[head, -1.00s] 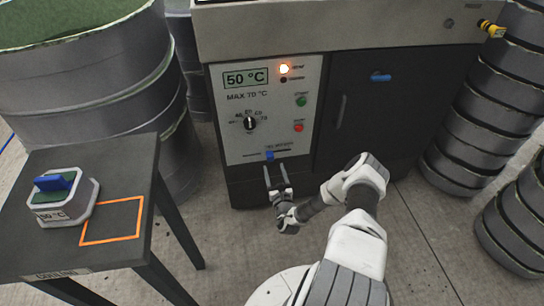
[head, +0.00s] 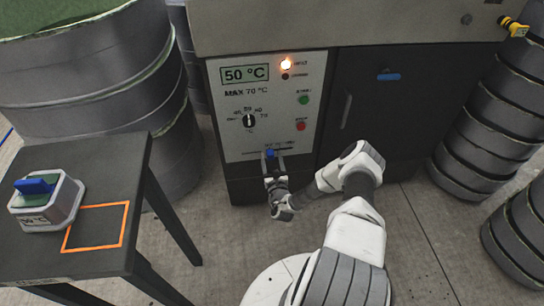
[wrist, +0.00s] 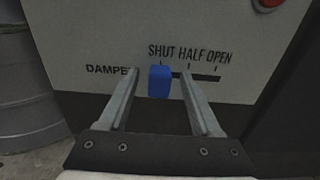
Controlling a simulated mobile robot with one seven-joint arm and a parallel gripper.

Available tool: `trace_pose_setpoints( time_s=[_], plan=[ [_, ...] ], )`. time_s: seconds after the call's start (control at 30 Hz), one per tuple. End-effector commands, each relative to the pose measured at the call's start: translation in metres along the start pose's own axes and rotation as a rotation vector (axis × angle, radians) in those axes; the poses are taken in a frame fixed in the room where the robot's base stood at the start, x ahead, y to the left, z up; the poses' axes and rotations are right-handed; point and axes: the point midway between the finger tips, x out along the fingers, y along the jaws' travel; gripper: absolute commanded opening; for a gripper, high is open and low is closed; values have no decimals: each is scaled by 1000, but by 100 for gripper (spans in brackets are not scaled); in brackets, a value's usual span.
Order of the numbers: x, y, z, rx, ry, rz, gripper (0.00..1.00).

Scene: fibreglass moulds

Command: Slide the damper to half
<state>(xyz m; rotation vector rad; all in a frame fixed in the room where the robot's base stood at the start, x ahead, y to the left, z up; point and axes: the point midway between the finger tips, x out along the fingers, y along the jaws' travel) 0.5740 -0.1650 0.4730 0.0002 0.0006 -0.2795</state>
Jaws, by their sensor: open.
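The damper is a blue slider knob (head: 270,153) low on the light control panel. In the wrist view the blue knob (wrist: 159,82) stands at the left end of a dark slot (wrist: 200,77), under the SHUT mark. The HALF and OPEN marks are to its right. My gripper (head: 275,157) is at the knob in the head view. In the wrist view my open gripper (wrist: 160,76) has one finger on each side of the knob, with small gaps. Whether the fingertips reach past the knob's face is hard to tell.
The panel also carries a 50 °C display (head: 245,74), a dial (head: 249,120), a green button (head: 303,98) and a red button (head: 301,126). A dark door (head: 400,110) is to the right. A table (head: 110,165) with a block (head: 45,205) stands at left.

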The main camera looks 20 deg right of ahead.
Motion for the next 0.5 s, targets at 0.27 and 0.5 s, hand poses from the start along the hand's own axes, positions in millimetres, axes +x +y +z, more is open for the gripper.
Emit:
trace_pose_setpoints(
  time_s=[0.27,0.5],
  plan=[
    [0,0,0,0,0,0,65],
    [0,0,0,0,0,0,27]
  ],
)
